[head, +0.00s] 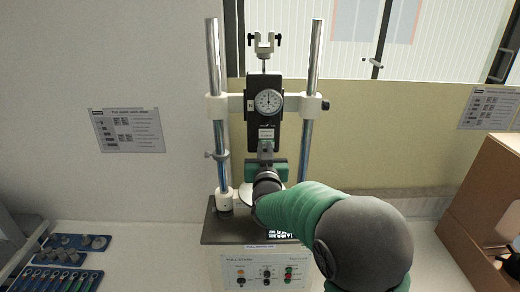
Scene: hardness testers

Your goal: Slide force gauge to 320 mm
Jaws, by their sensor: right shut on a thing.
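The force gauge (264,120) is a black upright body with a round white dial. It sits on a light crossbar (293,104) between the two steel columns of the test stand (312,60). My right arm comes in from the lower right. My right gripper (266,153) is shut on the lower end of the force gauge; my wrist and arm hide part of the stand's base. The dial reading and any height scale are too small to read. My left gripper is not in view.
The stand's control box (232,265) has several coloured knobs. A blue tray of tools (58,281) lies at lower left, and a brown box (480,200) stands at right.

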